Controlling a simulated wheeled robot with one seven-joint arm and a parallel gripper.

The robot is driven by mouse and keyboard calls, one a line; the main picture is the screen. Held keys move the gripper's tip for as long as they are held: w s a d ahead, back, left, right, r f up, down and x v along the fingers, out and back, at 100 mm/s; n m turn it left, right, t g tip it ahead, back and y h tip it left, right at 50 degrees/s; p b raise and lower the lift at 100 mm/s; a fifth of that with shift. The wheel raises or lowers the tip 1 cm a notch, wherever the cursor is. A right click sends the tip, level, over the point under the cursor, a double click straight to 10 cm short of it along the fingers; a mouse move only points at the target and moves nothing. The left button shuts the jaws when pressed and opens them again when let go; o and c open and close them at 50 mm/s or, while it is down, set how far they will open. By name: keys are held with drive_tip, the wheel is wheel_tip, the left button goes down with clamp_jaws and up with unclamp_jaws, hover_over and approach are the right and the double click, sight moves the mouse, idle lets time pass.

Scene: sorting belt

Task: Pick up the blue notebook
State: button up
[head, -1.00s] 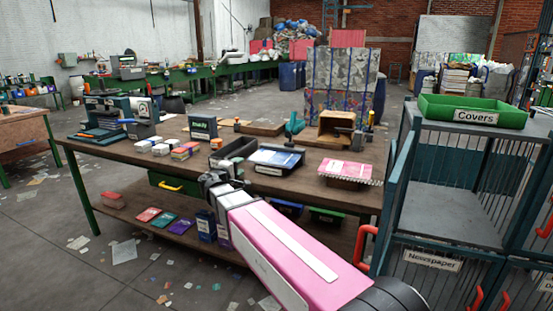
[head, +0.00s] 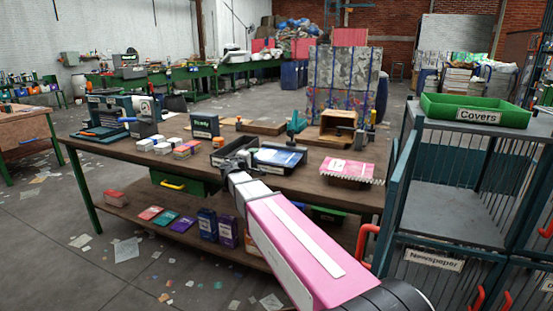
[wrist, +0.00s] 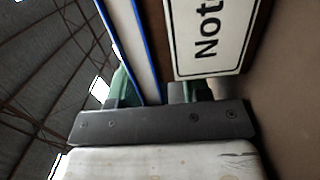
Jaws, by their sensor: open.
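The blue notebook (head: 279,156) lies in a dark tray on the workbench in the head view. In the wrist view, what looks like its edge (wrist: 135,50) shows as pale pages between blue covers, running down toward the gap between my fingers. My gripper (wrist: 158,92) is open, its fingers on either side of the notebook's near edge; I cannot tell whether they touch it. A white label reading "Not" (wrist: 212,38) is close on the right.
Left of the tray are a dark open bin (head: 234,152) and small boxes (head: 185,150). A pink notebook stack (head: 348,169) lies to the right. A wire cage (head: 455,195) with a green "Covers" tray (head: 475,110) stands at right. The lower shelf holds several books.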

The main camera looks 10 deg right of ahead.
clamp_jaws()
drive_tip(key=shift+r, duration=0.1)
